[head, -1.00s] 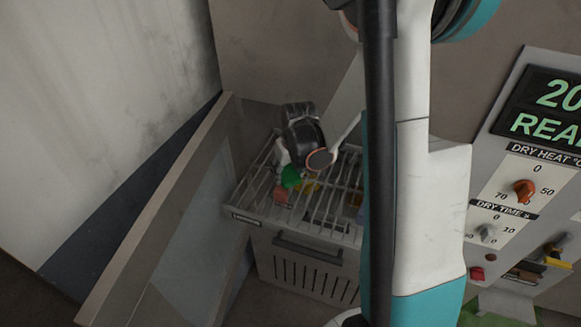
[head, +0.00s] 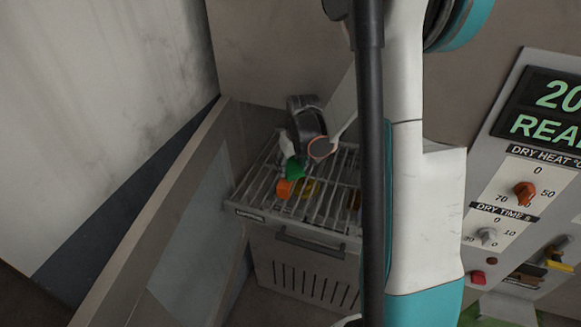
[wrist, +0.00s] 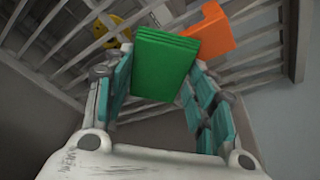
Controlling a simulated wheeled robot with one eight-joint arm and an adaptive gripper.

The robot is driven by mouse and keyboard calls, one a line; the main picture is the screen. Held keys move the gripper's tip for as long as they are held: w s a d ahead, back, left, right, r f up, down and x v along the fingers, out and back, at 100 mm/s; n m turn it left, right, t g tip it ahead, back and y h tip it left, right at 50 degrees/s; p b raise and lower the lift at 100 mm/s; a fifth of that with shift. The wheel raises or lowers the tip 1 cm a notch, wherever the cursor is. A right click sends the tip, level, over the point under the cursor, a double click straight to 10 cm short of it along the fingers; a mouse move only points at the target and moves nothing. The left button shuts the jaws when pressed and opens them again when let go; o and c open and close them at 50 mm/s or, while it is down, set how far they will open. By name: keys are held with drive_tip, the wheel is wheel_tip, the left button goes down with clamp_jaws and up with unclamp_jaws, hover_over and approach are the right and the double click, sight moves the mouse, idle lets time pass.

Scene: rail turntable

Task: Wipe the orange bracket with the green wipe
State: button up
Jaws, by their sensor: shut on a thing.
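My gripper (wrist: 160,90) is shut on the green wipe (wrist: 163,66), a folded block held between the teal finger pads. The wipe also shows in the head view (head: 295,168), at the tip of my arm over the wire rack. The orange bracket (wrist: 208,35) is L-shaped and sits on the rack just beyond the wipe in the wrist view. In the head view the orange bracket (head: 284,188) lies just below the wipe. Whether the two touch cannot be told. Part of my gripper is hidden behind my wrist in the head view.
The wire rack (head: 250,192) is pulled out above a slotted drawer front. A yellow piece (wrist: 112,30) lies on it beside the bracket, and an orange-brown piece is farther right. An open door (head: 165,205) stands left, and a control panel (head: 525,185) right.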

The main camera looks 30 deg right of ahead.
drive_tip(key=shift+r, duration=0.1)
wheel_tip(320, 180, up, 8)
drive_tip(key=p, duration=0.4)
idle(0.5)
drive_tip(key=shift+s+a+r+p, duration=0.1)
drive_tip(key=shift+s+r+p, duration=0.05)
drive_tip(key=shift+p, duration=0.3)
